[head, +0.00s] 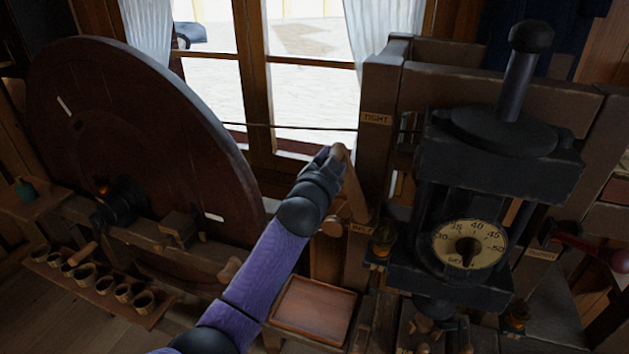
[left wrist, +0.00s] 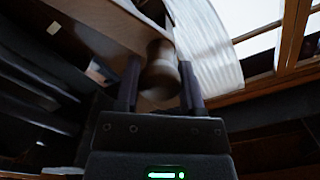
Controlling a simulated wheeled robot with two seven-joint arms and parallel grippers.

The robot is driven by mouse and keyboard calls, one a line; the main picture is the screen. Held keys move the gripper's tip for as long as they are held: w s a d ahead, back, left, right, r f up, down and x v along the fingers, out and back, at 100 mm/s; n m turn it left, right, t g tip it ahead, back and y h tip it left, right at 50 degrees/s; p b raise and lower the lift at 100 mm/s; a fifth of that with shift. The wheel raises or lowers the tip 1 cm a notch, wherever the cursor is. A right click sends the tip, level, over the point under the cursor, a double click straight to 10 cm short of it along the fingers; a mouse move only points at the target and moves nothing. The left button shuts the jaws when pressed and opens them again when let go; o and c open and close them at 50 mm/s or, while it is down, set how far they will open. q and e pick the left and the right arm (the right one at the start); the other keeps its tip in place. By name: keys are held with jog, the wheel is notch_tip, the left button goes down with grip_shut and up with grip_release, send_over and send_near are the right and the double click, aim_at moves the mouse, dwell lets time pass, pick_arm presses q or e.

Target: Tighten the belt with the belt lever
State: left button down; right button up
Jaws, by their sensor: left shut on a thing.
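The belt lever (head: 354,190) is a wooden arm on the post left of the dark machine, standing up and leaning a little left. Its rounded wooden knob (head: 338,152) is at the top. My left gripper (head: 334,158) is at that knob. In the left wrist view the knob (left wrist: 161,75) sits between the two dark fingers of my left gripper (left wrist: 160,88), which are shut on it. A "TIGHT" label (head: 376,119) is on the post above the lever. The belt (head: 300,128) runs from the big wheel toward the machine. My right gripper is not in view.
A large dark red wheel (head: 130,120) stands at the left. The black machine (head: 490,160) with a numbered dial (head: 470,246) stands at the right, with a red-handled lever (head: 590,247) beside it. A wooden tray (head: 311,309) is below. A rack of small cups (head: 95,288) is lower left.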

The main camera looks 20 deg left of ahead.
pick_arm(q)
jog(key=shift+w+d+r+m, duration=0.1)
jog(key=shift+d+r+m, duration=0.15)
jog(key=shift+d+m, duration=0.55)
jog(key=shift+d+r+m, duration=0.2)
jog(key=shift+d+m, duration=0.3)
jog(key=shift+d, duration=0.5)
jog(key=c, duration=0.6)
grip_release()
jog(key=o, duration=0.4)
jog(key=shift+d, duration=0.15)
